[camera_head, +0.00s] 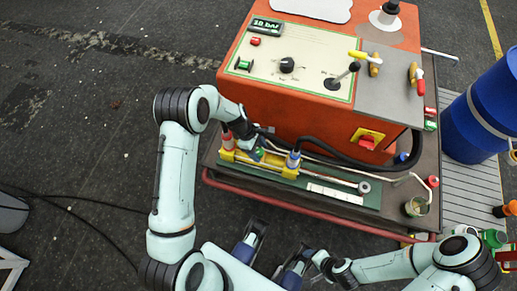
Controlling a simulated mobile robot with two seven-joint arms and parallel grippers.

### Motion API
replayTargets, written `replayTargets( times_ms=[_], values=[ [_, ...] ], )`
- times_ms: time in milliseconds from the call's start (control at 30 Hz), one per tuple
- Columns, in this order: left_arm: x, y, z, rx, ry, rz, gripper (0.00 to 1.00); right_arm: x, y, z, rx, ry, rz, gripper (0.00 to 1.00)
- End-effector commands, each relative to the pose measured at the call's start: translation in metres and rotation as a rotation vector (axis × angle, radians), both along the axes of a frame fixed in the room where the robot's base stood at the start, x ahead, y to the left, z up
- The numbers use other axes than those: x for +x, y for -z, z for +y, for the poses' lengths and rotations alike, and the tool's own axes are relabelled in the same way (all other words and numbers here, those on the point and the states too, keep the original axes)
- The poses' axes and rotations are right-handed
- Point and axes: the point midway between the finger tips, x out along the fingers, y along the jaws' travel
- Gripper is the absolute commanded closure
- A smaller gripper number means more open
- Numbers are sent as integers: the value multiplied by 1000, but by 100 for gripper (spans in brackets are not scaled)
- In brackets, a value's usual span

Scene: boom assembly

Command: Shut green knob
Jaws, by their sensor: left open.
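The green knob (258,154) is in the head view, on the front ledge of the orange machine, between a red-topped fitting (227,141) and a blue-topped fitting (293,159) on yellow blocks. My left gripper (252,147) reaches over the ledge from the left and is at the green knob. It is open. The hand covers part of the knob, so I cannot tell whether the fingers touch it or how far it is turned. My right gripper (318,262) is low in front of the machine, away from the knob; its fingers are too small to read.
The orange machine (240,85) carries a black dial (287,65), a lever (343,75) and yellow and red handles. A black hose and a metal rod run along the ledge. A blue barrel (480,115) stands at right. The floor at left is mostly clear, with cables.

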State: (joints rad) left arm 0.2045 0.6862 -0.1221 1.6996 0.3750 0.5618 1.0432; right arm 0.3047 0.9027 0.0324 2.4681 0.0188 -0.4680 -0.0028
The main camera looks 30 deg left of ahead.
Motion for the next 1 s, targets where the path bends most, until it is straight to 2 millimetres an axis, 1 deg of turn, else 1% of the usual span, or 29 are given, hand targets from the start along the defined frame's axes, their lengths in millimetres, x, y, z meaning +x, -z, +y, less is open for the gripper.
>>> replayTargets(
  times_ms=[133, 167, 200, 267, 300, 500, 667, 867, 1000],
  values=[
    [0, 0, 0, 0, 0, 0, 39, 0, 0, 0, 0, 0, 0, 39],
    [0, 0, 0, 0, 0, 0, 49, 0, 0, 0, 0, 0, 0, 39],
    [0, 0, 0, 0, 0, 0, 62, 0, 0, 0, 0, 0, 0, 39],
    [0, 0, 0, 0, 0, 0, 82, 0, 0, 0, 0, 0, 0, 39],
    [0, -1, 0, 0, 0, 0, 95, 0, 0, 0, 0, 0, 0, 39],
    [0, -1, 0, 0, 5, 0, 95, 0, 0, 0, 0, 0, 1, 39],
    [0, 0, 0, -1, 44, 1, 95, 0, 0, 0, 0, 0, 1, 39],
    [2, -1, 0, 0, 159, -1, 95, -1, 0, 0, 1, -1, 2, 39],
    [2, 0, 0, 0, 271, 0, 95, 0, 1, 0, 0, 0, -1, 39]
  ],
)
